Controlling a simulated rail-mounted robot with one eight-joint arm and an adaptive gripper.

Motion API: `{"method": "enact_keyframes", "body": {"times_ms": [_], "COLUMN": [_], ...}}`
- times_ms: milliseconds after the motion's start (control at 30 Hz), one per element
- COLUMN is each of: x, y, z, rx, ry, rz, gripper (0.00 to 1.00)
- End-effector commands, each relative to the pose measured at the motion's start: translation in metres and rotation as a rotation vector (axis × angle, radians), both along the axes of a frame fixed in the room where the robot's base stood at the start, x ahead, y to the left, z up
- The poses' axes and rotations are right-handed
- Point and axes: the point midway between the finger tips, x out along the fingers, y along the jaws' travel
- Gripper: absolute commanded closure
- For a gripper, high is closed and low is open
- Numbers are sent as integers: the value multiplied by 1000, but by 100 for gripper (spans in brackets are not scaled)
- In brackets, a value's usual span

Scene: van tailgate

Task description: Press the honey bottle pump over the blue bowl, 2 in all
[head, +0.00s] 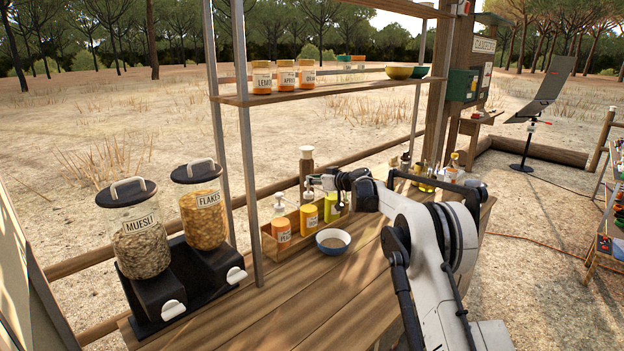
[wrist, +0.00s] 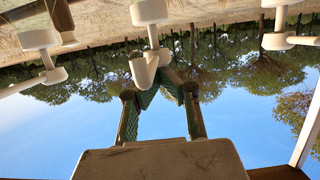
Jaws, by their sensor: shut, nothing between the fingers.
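Pump bottles stand in a row in a wooden caddy (head: 270,247) on the counter: one with an orange label (head: 282,230), one with a yellow label in the middle (head: 308,218) and another yellow one (head: 331,208). I cannot read which is honey. The blue bowl (head: 333,252) sits on the counter in front of the caddy. My gripper (head: 311,182) is shut and empty, at the height of the pump heads above the middle bottle. In the upside-down wrist view, its fingertips (wrist: 160,84) are close to a white pump spout (wrist: 146,68); I cannot tell whether they touch.
A tall brown bottle (head: 307,165) stands behind the caddy. The muesli dispenser (head: 140,240) and flakes dispenser (head: 202,215) are at left. A shelf with jars (head: 285,77) hangs above. Small bottles (head: 428,178) stand farther right. The counter in front of the bowl is clear.

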Motion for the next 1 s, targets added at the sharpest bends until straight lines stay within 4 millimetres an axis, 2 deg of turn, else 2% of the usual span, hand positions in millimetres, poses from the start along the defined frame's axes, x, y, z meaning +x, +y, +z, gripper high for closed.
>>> {"method": "enact_keyframes", "body": {"times_ms": [133, 400, 733, 867, 1000], "x": [0, 0, 0, 0, -1], "y": [0, 0, 0, 0, 0], "z": [-3, -21, -20, -15, 6], "rx": [0, 0, -3, -2, -1], "ry": [0, 0, 0, 1, -1], "rz": [0, 0, 1, 1, 1], "gripper": [100, 100, 100, 100, 100]}}
